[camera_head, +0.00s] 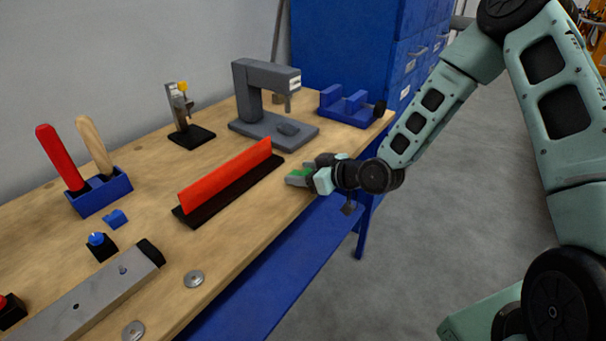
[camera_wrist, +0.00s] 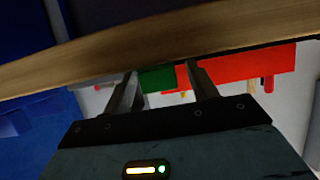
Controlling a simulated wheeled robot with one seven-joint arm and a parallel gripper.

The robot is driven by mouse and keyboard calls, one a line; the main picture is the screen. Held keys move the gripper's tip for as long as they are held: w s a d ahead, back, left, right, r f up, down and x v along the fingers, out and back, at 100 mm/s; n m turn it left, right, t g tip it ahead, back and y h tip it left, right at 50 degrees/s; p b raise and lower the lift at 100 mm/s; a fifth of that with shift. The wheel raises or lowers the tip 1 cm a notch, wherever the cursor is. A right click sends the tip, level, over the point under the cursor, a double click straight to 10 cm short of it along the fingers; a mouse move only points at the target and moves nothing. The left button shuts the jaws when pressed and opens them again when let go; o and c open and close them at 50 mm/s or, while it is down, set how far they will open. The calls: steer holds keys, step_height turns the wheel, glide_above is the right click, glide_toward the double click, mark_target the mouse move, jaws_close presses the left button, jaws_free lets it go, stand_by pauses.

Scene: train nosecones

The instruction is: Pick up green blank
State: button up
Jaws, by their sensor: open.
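The green blank (camera_head: 305,170) shows as a small green patch at the front edge of the wooden workbench in the head view, largely hidden by my gripper (camera_head: 298,178). In the wrist view the green blank (camera_wrist: 157,78) shows between the two grey fingers of my gripper (camera_wrist: 162,69). The fingers are apart, with a visible gap beside the right finger. I cannot tell whether the left finger touches the blank. The bench edge hides part of the blank in the wrist view.
A red upright plate on a black base (camera_head: 225,180) stands left of my gripper. Behind are a grey press-like stand (camera_head: 265,105) and a blue fixture (camera_head: 345,105). The bench edge (camera_wrist: 60,72) crosses the wrist view. Open floor (camera_head: 430,210) lies to the right.

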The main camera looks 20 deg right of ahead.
steer(key=c, duration=1.1)
steer(key=shift+o, duration=0.2)
